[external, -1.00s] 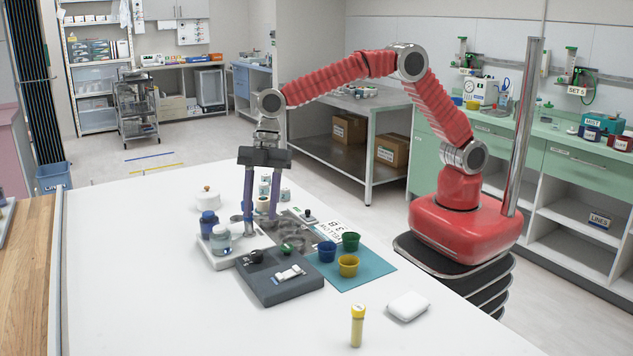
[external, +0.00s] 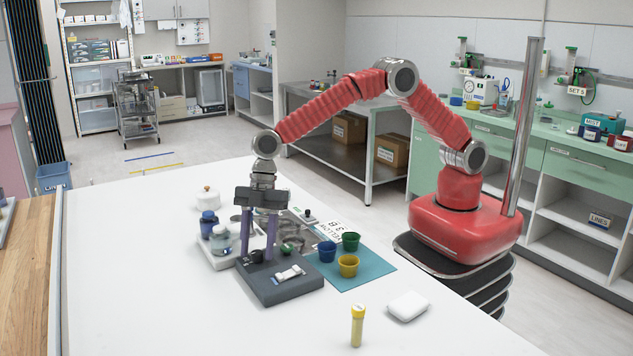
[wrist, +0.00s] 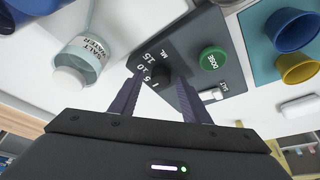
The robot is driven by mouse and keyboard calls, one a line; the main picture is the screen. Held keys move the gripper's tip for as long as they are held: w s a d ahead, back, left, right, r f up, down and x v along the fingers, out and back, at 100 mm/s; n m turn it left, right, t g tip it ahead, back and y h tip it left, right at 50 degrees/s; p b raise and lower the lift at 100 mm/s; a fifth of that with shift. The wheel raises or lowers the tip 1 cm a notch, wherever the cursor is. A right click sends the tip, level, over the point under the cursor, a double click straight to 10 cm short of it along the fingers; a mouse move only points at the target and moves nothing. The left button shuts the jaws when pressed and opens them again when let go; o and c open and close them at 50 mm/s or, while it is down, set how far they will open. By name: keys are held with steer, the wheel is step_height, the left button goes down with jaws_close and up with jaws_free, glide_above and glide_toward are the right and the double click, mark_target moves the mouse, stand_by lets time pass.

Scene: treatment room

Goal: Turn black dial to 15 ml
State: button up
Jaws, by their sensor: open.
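The grey dosing unit (external: 285,287) lies on the white table. Its black dial (external: 256,256) is at the back left of its top and also shows in the wrist view (wrist: 160,73), with white numbers and "ML" printed around it. My gripper (external: 257,252) points down over the unit, open, with one finger on either side of the dial. I cannot tell whether the fingers touch it. The dial's pointer is too small or dark to read. A green "DOSE" button (wrist: 213,58) sits beside the dial, and a small white display or switch (wrist: 211,95) is on the unit.
A white tray with a "SALT WATER" jar (wrist: 83,55) and a blue jar (external: 209,224) stands close left of the unit. Blue (external: 327,251), green (external: 351,242) and yellow cups (external: 348,266) stand on a teal mat to the right. A yellow-capped tube (external: 358,325) stands in front.

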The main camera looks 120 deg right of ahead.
steer(key=shift+c, duration=0.4)
steer(key=c, duration=1)
steer(key=shift+o, duration=0.2)
